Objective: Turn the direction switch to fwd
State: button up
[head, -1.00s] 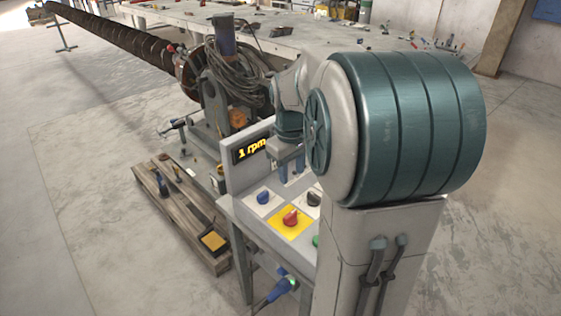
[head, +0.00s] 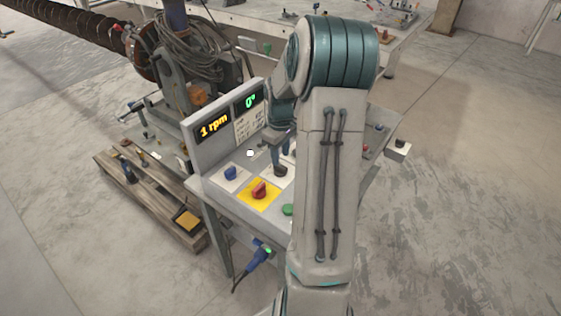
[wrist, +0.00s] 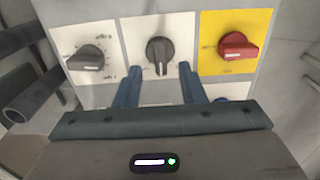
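A dark switch knob (wrist: 160,50) on a white plate is in the middle of the wrist view, its pale mark pointing down in the picture. Its lettering is too small to read, so I cannot confirm that it is the direction switch. My gripper (wrist: 159,78) is open, one blue finger to each side of the knob's lower end; I cannot tell whether they touch it. In the head view my gripper (head: 280,160) is over the dark knob (head: 279,171), partly hidden by my arm.
A red knob on a yellow plate (wrist: 238,47) is right of the dark knob, a grey dial (wrist: 87,58) left. In the head view a blue knob (head: 231,173), a green button (head: 288,210) and a "1 rpm" display (head: 213,125) show. A pallet (head: 150,205) stands left of the console.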

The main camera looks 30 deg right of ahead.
aim_at(280, 165)
jog(key=shift+f, duration=2.25)
jog(key=shift+c, duration=0.3)
grip_shut()
jog(key=m+b, duration=0.2)
jog(key=m, duration=0.2)
jog(key=shift+m+b, duration=0.95)
jog(key=shift+m, duration=1.45)
jog(key=shift+r, duration=0.1)
